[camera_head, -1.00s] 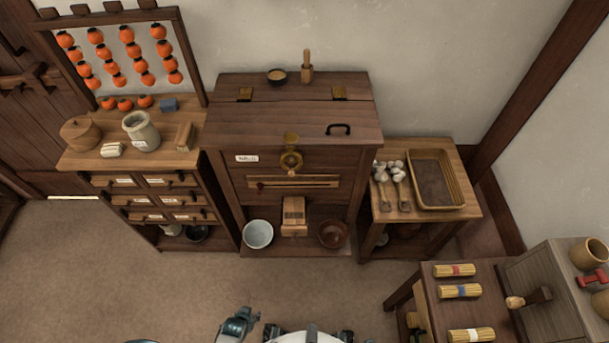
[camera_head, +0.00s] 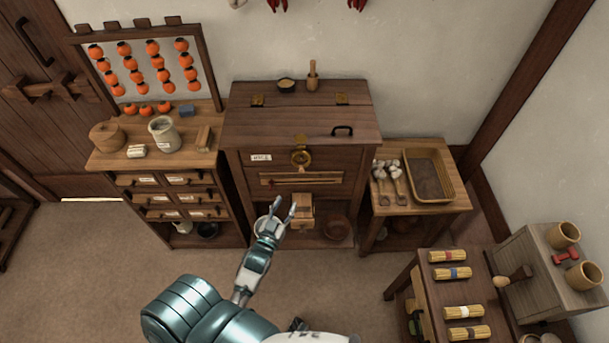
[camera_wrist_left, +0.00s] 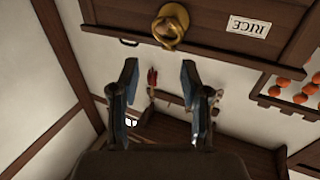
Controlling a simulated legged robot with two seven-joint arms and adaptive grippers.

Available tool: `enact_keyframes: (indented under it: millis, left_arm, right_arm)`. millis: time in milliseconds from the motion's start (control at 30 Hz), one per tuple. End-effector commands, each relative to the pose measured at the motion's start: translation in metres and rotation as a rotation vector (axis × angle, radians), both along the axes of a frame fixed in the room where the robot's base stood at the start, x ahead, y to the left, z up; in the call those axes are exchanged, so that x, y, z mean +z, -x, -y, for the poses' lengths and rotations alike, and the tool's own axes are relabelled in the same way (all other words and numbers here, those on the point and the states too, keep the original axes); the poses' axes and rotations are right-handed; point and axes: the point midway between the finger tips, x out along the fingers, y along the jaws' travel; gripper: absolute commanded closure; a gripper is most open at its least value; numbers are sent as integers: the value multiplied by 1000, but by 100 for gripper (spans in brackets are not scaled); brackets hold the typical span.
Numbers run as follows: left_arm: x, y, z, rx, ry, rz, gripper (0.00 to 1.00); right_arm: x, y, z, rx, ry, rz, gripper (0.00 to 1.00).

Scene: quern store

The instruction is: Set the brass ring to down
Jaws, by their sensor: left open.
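The brass ring (camera_head: 301,157) is mounted on the upper front of a dark wooden cabinet (camera_head: 295,128), beside a RICE label. In the left wrist view the brass ring (camera_wrist_left: 172,24) is at the top, above the fingertips, and the RICE label (camera_wrist_left: 249,26) is to its right. My left gripper (camera_head: 285,206) is open and empty, in front of the cabinet and lower in the picture than the ring, apart from it. In the left wrist view my left gripper (camera_wrist_left: 159,72) shows two spread fingers with nothing between them. My right gripper is out of view.
A slotted wooden strip (camera_head: 300,179) runs below the ring. A small wooden box (camera_head: 303,209) sits on the cabinet's lower shelf. A drawer chest (camera_head: 165,195) stands left, and a side table with a tray (camera_head: 428,176) right. Open floor lies in front.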

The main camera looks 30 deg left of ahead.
Motion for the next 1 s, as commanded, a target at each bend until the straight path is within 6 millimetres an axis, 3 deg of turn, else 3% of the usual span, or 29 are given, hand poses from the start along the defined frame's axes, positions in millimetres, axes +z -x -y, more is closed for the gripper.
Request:
enact_keyframes:
  millis: [300, 500, 700, 1000]
  left_arm:
    - [1, -78, -12, -1, -1, 1, 54]
    - [0, -115, -17, -1, -1, -1, 54]
    - [0, -133, -21, -1, -1, -2, 54]
    - [-1, -135, -21, -1, -1, -3, 54]
  right_arm:
    - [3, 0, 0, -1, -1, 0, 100]
    - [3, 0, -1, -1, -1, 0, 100]
    - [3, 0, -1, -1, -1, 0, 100]
    - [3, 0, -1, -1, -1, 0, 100]
